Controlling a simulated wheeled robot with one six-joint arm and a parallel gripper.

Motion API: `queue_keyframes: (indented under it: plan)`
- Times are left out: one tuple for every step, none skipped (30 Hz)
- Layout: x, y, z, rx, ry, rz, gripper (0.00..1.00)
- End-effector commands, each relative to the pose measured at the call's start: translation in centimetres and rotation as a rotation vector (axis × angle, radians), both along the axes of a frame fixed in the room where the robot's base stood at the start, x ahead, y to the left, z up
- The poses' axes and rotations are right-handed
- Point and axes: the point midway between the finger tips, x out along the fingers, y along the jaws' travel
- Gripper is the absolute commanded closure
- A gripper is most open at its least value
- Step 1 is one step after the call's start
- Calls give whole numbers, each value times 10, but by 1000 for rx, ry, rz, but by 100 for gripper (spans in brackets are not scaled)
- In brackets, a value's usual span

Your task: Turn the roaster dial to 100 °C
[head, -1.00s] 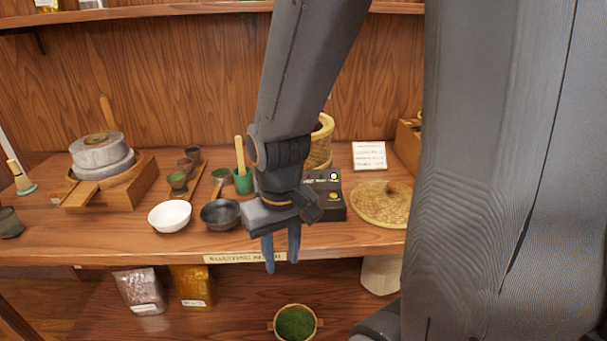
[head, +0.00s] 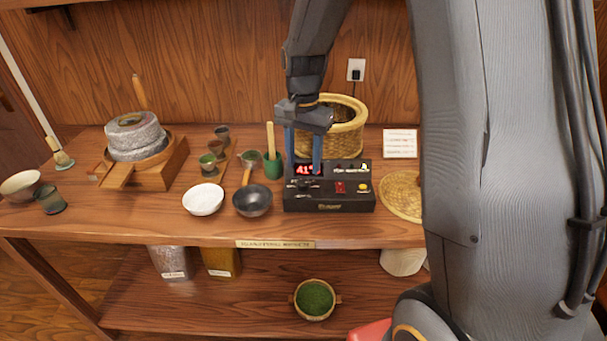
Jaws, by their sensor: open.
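The roaster (head: 330,199) is a low black box on the wooden table, with a red display that seems to read 41, a red switch and a yellow button on its top panel. The dial cannot be told apart clearly; the left part of the panel, around the display, is partly behind my gripper. My gripper (head: 303,170) points down over the left back part of the roaster. Its two blue fingers are apart with nothing between them. I cannot tell whether the fingertips touch the panel.
A woven basket (head: 345,138) stands behind the roaster. A dark pan (head: 252,201) and a white bowl (head: 203,200) sit to its left, with a green cup (head: 272,167) behind. A flat woven lid (head: 402,196) lies to its right. A white card (head: 400,143) stands behind the lid.

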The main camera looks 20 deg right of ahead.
Motion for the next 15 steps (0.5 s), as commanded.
queue_keyframes:
  plan:
    - [-2, 0, -8, 0, 6, 1, 54]
    - [-2, 1, -13, 1, 5, 2, 54]
    - [-2, 1, -20, 0, 6, 3, 54]
    - [-2, 1, -24, 1, 5, 3, 54]
    - [-2, 1, -29, 1, 5, 3, 54]
    - [-3, 1, -34, 0, 6, 4, 54]
    - [-2, 1, -38, 1, 4, 4, 54]
    - [-2, 1, -41, 0, 4, 4, 54]
    - [-2, 1, -46, 0, 4, 5, 54]
    - [-2, 1, -48, 0, 3, 5, 54]
    - [-2, 1, -50, 0, 1, 5, 54]
    - [-2, 1, -53, 1, 2, 5, 54]
    - [-2, 1, -55, 0, 3, 5, 54]
    - [-2, 1, -56, 1, 2, 5, 54]
    - [-2, 1, -58, 0, 1, 5, 54]
